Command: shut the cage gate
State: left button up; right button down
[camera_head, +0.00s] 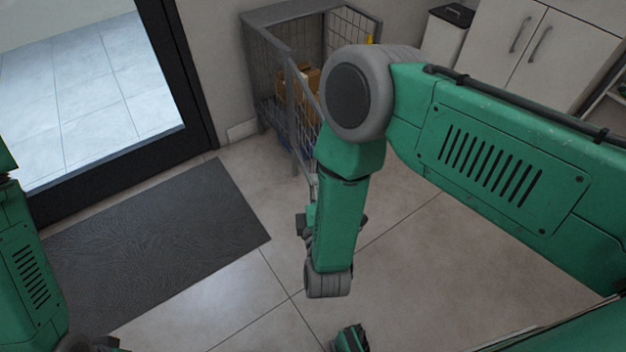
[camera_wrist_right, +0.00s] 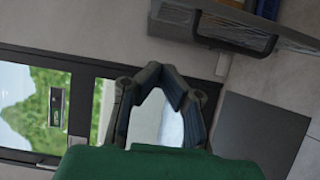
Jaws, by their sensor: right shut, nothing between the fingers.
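The cage (camera_head: 275,12) is a grey metal frame with mesh walls at the back, with brown boxes inside. Its mesh gate (camera_head: 297,110) stands at an angle, swung out from the front; my right arm hides part of it. In the right wrist view the cage's grey frame (camera_wrist_right: 285,37) and a rounded mesh panel (camera_wrist_right: 235,35) show at the upper right. My right gripper (camera_wrist_right: 164,70) is shut and empty there, apart from the mesh panel. In the head view my right forearm hangs low in front of the cage and mostly hides the gripper. My left gripper is not clearly visible.
A dark mat (camera_head: 155,245) lies on the tiled floor, left of my right arm. A black-framed glass door (camera_head: 170,75) stands at the left. A white bin (camera_head: 445,38) and white cupboards (camera_head: 510,40) stand at the back right. Floor around my forearm is clear.

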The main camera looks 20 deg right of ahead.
jog(key=w+d+b, duration=0.3)
jog(key=w+d, duration=0.2)
jog(key=w, duration=0.3)
jog(key=shift+d, duration=0.35)
